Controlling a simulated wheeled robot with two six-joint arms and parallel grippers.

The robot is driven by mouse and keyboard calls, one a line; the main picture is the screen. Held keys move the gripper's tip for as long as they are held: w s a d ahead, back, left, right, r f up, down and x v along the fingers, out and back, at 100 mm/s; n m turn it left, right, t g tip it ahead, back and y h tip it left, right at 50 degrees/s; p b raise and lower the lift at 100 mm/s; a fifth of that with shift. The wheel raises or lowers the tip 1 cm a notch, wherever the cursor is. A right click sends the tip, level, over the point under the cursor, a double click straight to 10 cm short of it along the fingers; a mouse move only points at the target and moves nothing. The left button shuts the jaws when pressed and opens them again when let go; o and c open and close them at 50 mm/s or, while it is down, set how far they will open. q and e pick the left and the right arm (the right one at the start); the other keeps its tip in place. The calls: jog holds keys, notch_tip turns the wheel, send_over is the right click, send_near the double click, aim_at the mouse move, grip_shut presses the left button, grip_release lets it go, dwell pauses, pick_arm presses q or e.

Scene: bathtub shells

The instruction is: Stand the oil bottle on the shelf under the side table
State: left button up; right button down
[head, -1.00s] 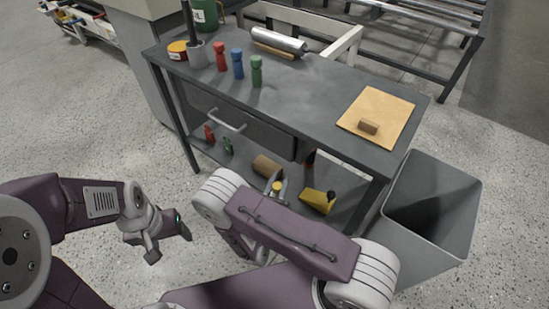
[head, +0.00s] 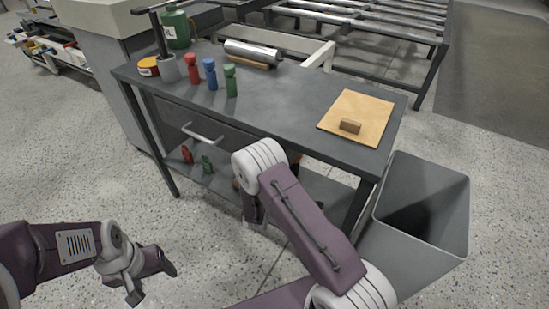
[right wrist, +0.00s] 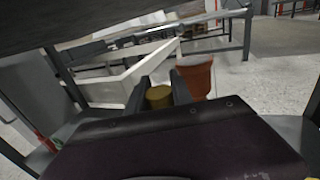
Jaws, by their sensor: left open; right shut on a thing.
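The dark grey side table (head: 280,101) stands ahead, with a low shelf (head: 327,189) under its top. My right arm reaches in at the table's near side and hides its own gripper in the head view. In the right wrist view my right gripper (right wrist: 161,84) is shut on the oil bottle (right wrist: 158,97), of which only a yellowish round end shows between the fingers. The dark table top is overhead there; whether the bottle touches the shelf cannot be seen. My left gripper (head: 153,282) is open and empty over the floor at lower left.
A small red bottle (head: 187,154) and green bottle (head: 207,164) stand at the shelf's left. My arm hides much of the shelf's middle. A grey bin (head: 420,249) stands close to the table's right end.

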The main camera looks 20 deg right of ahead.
jog(key=shift+w+d+f+b, duration=0.3)
jog(key=shift+w+f+b, duration=0.15)
jog(key=shift+f+b, duration=0.05)
jog(key=shift+w+d+f+b, duration=0.3)
jog(key=shift+w+f+b, duration=0.15)
jog(key=shift+f, duration=0.05)
jog(key=c, duration=1.1)
grip_release()
pick_arm(q)
notch_tip(320, 180, down, 2)
jog(key=shift+f, duration=0.25)
pick_arm(e)
jog(key=shift+r, duration=0.1)
pick_arm(q)
notch_tip(320, 180, up, 6)
jog(key=p, duration=0.5)
jog(key=shift+f+p, duration=0.25)
jog(key=shift+p, duration=0.1)
pick_arm(e)
jog(key=v, duration=1.2)
jog(key=shift+r, duration=0.1)
